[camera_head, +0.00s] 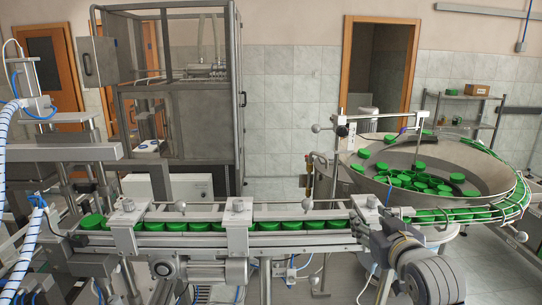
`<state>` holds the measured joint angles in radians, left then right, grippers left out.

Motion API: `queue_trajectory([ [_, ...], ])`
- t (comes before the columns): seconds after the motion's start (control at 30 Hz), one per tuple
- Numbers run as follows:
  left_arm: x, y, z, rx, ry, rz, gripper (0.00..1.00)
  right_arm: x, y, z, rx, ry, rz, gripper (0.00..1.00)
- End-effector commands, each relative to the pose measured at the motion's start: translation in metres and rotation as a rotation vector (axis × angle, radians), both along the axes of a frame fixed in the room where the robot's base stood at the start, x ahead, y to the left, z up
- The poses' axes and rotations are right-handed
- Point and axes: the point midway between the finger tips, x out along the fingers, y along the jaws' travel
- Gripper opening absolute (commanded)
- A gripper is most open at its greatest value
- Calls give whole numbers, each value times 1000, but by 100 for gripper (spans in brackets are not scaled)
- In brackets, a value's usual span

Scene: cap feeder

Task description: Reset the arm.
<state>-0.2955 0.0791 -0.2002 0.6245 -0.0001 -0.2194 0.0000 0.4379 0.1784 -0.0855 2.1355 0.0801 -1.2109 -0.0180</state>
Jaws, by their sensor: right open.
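My right gripper (364,210) shows at the lower right, at the end of my thick grey arm (436,279) that comes in from the bottom right corner. Its fingers point away from me and a little left, in front of the right end of the conveyor (205,241). It is open, and I see nothing held in it. From this view I cannot tell whether it touches the conveyor rail. My left gripper is not in view.
Green caps (263,226) sit in a row along the conveyor. A round metal feeder bowl (349,178) with many green caps stands behind my right gripper. A framed glass cabinet (241,98) stands at the back left. Free floor shows at the right (500,275).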

Motion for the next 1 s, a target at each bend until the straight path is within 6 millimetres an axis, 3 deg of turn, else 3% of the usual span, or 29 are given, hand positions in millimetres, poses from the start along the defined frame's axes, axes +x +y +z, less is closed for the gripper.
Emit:
queue_trajectory([
  [0.17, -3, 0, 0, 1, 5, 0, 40, -34, 5, -77, -1, 159, -1, 48],
  [0.27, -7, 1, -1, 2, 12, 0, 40, -69, 8, -134, -2, 286, -2, 48],
  [0.4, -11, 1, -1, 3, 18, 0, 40, -138, 12, -212, -2, 490, -4, 48],
  [0.5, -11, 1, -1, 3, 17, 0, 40, -191, 15, -255, -1, 629, -8, 48],
  [0.7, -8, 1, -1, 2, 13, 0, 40, -278, 18, -304, 0, 836, -13, 48],
  [0.9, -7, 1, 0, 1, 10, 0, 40, -346, 19, -328, 0, 991, -21, 48],
  [1.0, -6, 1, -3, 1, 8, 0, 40, -370, 19, -342, 1, 1050, -24, 48],
])
